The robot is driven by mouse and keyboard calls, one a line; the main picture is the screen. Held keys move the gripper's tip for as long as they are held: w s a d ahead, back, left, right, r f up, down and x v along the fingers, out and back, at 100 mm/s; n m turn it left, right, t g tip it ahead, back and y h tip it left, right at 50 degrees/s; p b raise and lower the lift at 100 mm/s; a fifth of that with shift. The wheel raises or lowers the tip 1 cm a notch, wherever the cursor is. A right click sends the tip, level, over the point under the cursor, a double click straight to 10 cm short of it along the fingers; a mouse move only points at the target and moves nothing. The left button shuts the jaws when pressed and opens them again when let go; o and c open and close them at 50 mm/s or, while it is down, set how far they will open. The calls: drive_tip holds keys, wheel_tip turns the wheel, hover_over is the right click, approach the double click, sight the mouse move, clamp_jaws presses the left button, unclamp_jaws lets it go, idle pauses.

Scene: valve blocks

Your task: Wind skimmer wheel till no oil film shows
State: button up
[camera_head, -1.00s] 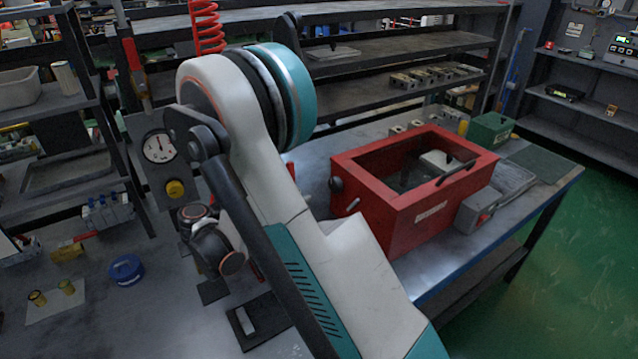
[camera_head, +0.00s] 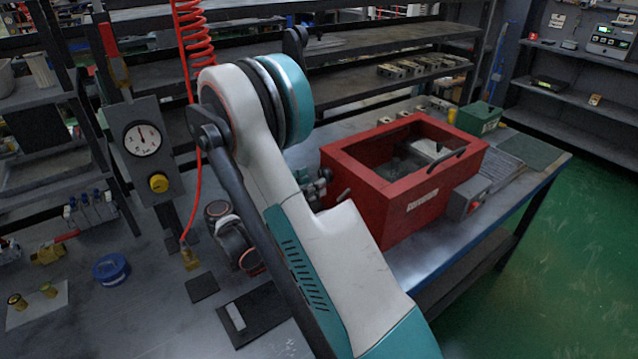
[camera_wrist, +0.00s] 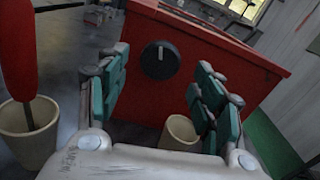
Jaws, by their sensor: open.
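A red open-topped tank (camera_head: 405,205) stands on the bench in the head view, with dark contents and a pale part inside. I cannot tell whether oil film shows there. In the wrist view, a round black knob (camera_wrist: 160,60) with a white mark sits on the tank's red side wall (camera_wrist: 205,40). In the head view my gripper (camera_head: 318,187) is at the tank's left side, hiding the knob.
A grey switch box (camera_head: 468,197) is on the tank's front right. A gauge panel (camera_head: 145,150) and red coiled hose (camera_head: 188,35) stand left. Beige cups (camera_wrist: 28,130) show in the wrist view, one beneath the knob. A green bin (camera_head: 478,118) is behind right.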

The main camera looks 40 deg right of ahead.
drive_tip(key=shift+s+d+b, duration=0.1)
drive_tip(key=shift+d+b, duration=0.25)
drive_tip(key=shift+d, duration=1.45)
drive_tip(key=c, duration=1.1)
drive_tip(key=shift+o, duration=0.2)
